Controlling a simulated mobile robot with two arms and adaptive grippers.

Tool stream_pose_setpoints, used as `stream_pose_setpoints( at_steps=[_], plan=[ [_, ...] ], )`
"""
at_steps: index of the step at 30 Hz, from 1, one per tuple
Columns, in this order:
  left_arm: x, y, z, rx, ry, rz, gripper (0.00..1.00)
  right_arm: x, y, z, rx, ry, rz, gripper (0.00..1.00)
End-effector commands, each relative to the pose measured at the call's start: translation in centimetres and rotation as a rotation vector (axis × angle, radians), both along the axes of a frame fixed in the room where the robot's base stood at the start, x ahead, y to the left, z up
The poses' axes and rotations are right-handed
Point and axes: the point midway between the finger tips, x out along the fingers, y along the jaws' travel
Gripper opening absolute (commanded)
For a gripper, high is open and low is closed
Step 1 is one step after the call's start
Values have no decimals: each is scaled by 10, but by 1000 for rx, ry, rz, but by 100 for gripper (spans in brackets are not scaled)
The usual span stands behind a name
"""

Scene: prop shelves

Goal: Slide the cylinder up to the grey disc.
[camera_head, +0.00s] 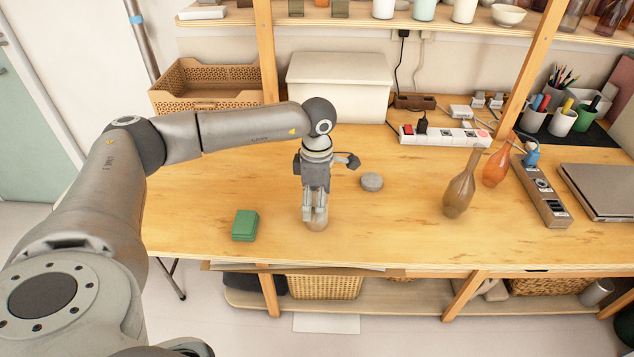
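The grey disc (372,181) lies flat on the wooden table, to the right of my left gripper and a little farther back. My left gripper (314,219) points down at the tabletop near the front edge. A small tan, wood-coloured thing, which looks like the cylinder (316,227), shows at its fingertips and is mostly hidden by them. I cannot tell whether the fingers grip it or only stand against it. My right gripper is not in view.
A green block (245,226) lies left of the gripper. A brown bottle-shaped prop (460,185) and an orange one (497,165) stand to the right. A white box (340,85) and a power strip (445,136) are behind. The table between gripper and disc looks clear.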

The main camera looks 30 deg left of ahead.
Motion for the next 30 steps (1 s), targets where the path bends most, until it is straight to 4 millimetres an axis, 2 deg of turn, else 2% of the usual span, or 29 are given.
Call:
stream_pose_setpoints(
  at_steps=[6, 16, 30],
  plan=[
    [0, 0, -18, -1, 0, 0, 72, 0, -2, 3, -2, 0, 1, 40],
    [0, 0, -20, 0, -1, 0, 72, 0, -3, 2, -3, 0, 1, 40],
    [0, 0, -20, 0, -1, 1, 12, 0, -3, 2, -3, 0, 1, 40]
  ],
)
